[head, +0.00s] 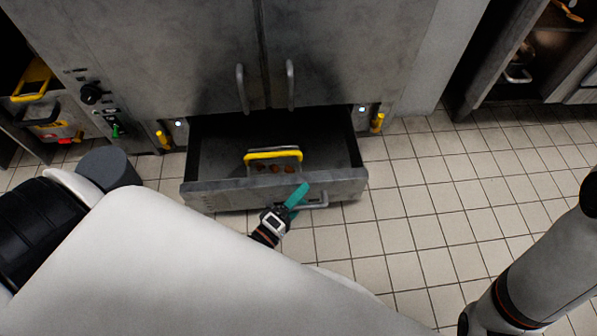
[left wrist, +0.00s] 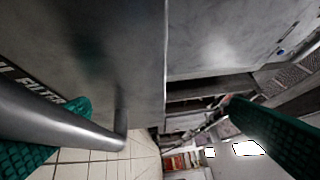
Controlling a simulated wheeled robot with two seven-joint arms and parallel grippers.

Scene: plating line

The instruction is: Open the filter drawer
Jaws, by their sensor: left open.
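The filter drawer (head: 225,194) stands pulled out below the grey cabinet doors, its inside showing from above. In it lies a piece with a yellow handle (head: 273,155) and several small orange-brown spots. My left gripper (head: 297,196) is open at the drawer front, beside the grey bar handle (head: 320,204). In the left wrist view the bar handle (left wrist: 65,125) crosses close in front of one teal finger, and the other finger stands apart at the right. Lettering reading "FILTER" shows on the drawer front (left wrist: 40,60). I cannot tell whether a finger touches the handle. My right gripper is out of view.
Two tall cabinet doors with bar handles (head: 242,88) rise above the drawer. A control panel with a black knob (head: 92,94) is at the left. A dark grey cylinder (head: 108,167) stands at the left. The tiled floor (head: 430,190) is clear to the right of the drawer.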

